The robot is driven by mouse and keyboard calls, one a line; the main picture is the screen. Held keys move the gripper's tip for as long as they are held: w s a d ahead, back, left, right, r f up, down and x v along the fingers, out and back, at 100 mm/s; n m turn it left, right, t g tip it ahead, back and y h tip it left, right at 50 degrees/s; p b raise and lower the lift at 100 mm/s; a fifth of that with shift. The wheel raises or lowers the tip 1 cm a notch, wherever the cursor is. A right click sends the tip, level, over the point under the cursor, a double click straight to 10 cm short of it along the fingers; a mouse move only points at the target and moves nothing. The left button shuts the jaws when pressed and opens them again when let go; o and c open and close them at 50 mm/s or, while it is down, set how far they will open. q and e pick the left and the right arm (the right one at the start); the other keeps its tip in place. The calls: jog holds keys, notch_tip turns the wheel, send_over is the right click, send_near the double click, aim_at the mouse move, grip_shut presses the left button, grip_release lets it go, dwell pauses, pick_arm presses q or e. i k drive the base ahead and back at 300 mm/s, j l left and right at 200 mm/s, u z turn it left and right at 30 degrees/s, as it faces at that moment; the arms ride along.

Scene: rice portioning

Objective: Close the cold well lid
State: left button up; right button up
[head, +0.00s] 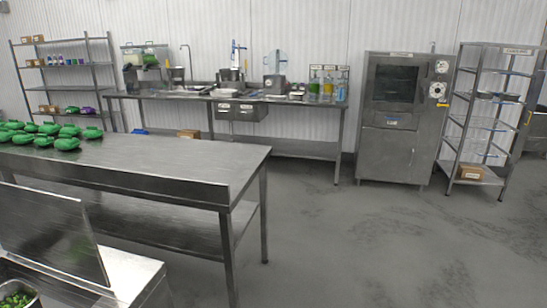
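A flat steel panel, which looks like the cold well lid (55,235), stands raised and leaning back at the lower left. Its lower edge meets the top of a steel unit, which looks like the cold well (128,272). In front of the lid, a steel pan (36,303) with chopped green food (17,300) is partly cut off by the bottom left corner of the picture. Neither of my grippers is in view.
A steel table (170,160) with several green bundles (66,144) stands just behind the lid. The floor (370,240) at right is clear.

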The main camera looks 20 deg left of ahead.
aim_at(51, 230)
jog(key=i+u, duration=0.3)
jog(key=u, duration=0.15)
jog(key=i+u, duration=0.25)
jog(key=u, duration=0.2)
jog(key=i+l+u, duration=0.15)
jog(key=u, duration=0.3)
jog(key=i+l+u, duration=0.3)
jog(key=u, duration=0.15)
jog(key=i+l+u, duration=0.2)
jog(key=u, duration=0.25)
jog(key=i+l+u, duration=0.15)
jog(key=l+u, duration=0.35)
jog(key=i+l+u, duration=0.2)
jog(key=l+u, duration=0.25)
jog(key=i+l+u, duration=0.1)
jog(key=l+u, duration=0.15)
jog(key=u, duration=0.2)
jog(key=k+u, duration=0.2)
jog(key=i, duration=0.35)
